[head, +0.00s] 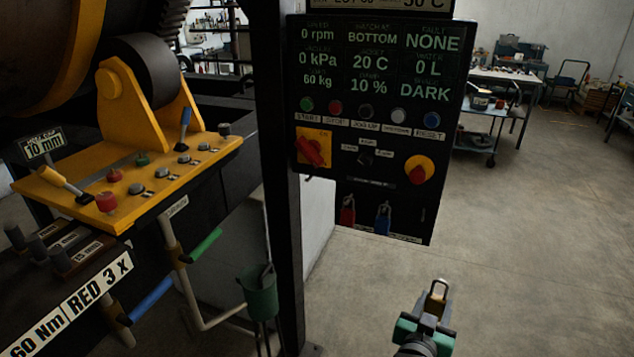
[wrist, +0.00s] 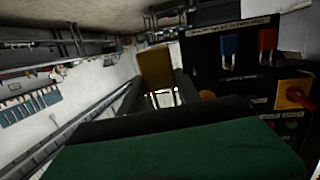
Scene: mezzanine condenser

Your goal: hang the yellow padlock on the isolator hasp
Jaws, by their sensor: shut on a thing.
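The yellow padlock (head: 433,306) is in my gripper (head: 429,320), at the lower right of the head view, with its metal shackle pointing up.
A red padlock (head: 347,214) and a blue padlock (head: 383,219) hang low on the black panel (head: 330,190). A dark post (head: 283,200) stands left of it. A yellow-topped console (head: 140,185) and green holder (head: 260,293) are further left.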

